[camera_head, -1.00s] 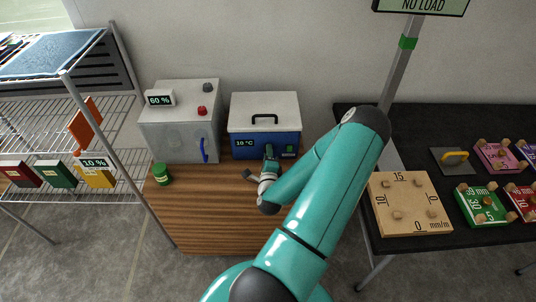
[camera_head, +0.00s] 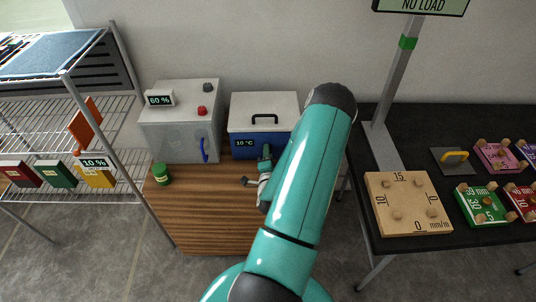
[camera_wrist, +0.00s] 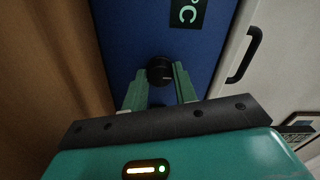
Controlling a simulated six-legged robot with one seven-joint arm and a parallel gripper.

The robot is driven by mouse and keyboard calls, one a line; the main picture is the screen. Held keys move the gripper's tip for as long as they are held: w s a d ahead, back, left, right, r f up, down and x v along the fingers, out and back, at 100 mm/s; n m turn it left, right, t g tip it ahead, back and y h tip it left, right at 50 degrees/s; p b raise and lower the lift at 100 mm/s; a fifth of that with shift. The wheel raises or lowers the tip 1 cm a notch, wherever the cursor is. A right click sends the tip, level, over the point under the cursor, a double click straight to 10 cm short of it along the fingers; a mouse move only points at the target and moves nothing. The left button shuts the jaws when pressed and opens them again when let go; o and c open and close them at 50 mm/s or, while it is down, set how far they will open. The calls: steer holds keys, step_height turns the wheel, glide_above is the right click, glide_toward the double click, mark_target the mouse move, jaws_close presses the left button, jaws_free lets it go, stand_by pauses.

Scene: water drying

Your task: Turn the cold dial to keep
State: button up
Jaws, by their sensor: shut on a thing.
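The blue cold box (camera_head: 240,150) with a white lid (camera_head: 262,112) stands on the wooden cabinet. Its display (camera_head: 244,143) appears to read 10 °C. The cold dial (camera_wrist: 160,70) is a round black knob with a pale mark on the box's blue front in the wrist view. My gripper (camera_wrist: 160,80) has a finger on each side of the dial and is shut on it. In the head view my gripper (camera_head: 265,153) is at the box's front, and the dial is hidden there. My arm covers the right part of the front.
A grey cabinet (camera_head: 180,135) with a blue handle, a red knob and a 60 % display stands left of the box. A green jar (camera_head: 161,174) is on the wooden top (camera_head: 195,205). A wire shelf is at left; a black table (camera_head: 395,240) is at right.

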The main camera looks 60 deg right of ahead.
steer(key=shift+s, duration=0.1)
steer(key=o, duration=1)
steer(key=v, duration=1.3)
steer(key=shift+s+a, duration=0.15)
steer(key=shift+a, duration=0.2)
